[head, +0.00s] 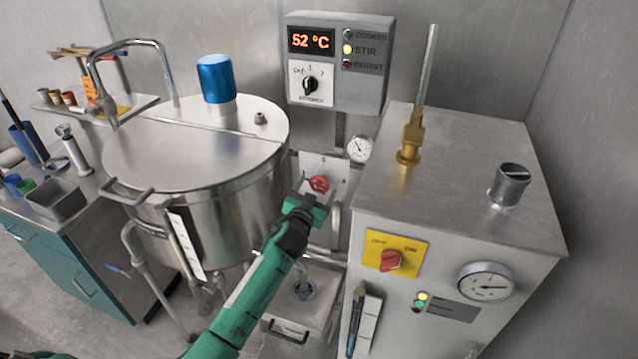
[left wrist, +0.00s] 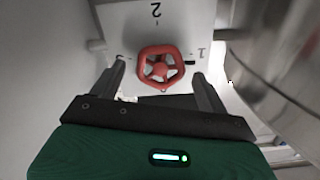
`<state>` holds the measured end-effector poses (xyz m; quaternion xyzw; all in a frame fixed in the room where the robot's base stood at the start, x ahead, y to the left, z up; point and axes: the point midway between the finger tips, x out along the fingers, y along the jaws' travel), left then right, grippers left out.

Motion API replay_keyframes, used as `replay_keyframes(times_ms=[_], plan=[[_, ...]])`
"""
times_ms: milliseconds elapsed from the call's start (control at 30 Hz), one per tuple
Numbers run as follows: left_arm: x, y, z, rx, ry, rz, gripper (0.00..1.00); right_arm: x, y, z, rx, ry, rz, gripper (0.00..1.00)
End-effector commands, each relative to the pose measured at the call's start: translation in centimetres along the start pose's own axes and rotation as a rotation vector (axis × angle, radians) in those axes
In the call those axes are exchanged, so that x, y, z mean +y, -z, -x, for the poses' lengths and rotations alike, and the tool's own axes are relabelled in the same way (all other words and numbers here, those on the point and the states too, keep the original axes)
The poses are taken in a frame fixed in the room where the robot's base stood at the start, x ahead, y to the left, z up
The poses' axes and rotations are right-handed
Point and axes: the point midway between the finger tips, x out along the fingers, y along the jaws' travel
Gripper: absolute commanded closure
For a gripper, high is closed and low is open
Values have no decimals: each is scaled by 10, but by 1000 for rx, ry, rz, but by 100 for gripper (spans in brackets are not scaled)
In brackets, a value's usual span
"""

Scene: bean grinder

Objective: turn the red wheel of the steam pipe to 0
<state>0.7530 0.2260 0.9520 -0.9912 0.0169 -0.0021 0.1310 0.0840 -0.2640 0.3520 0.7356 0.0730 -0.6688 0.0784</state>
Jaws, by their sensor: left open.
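The red wheel (head: 319,184) sits on a pale scale plate (head: 335,172) between the kettle and the steel cabinet. In the left wrist view the red wheel (left wrist: 161,66) shows its spokes, with the plate marks "2" above it and "1" to its right. My left gripper (head: 312,190) is at the wheel. In the left wrist view its fingers (left wrist: 160,80) are open, one on each side of the wheel, with gaps to the rim. A small dark pointer shows by the wheel's right side near the "1". My right gripper is not in view.
A large lidded kettle (head: 190,150) stands left of the wheel. A steel cabinet (head: 455,200) with a yellow switch plate (head: 396,253) stands close on the right. A control box (head: 338,60) reading 52 °C hangs above. A round gauge (head: 360,149) is just above right.

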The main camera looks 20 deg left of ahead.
Motion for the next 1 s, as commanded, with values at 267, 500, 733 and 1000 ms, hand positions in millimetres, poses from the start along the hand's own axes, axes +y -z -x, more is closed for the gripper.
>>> replay_keyframes(times_ms=[267,500,733,1000], plan=[[0,0,-25,-1,1,1,23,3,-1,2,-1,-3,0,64],[0,0,-28,0,0,1,23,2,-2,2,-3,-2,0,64],[0,0,-28,0,0,1,46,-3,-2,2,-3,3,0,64],[0,0,-28,0,0,-3,68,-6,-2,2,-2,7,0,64]])
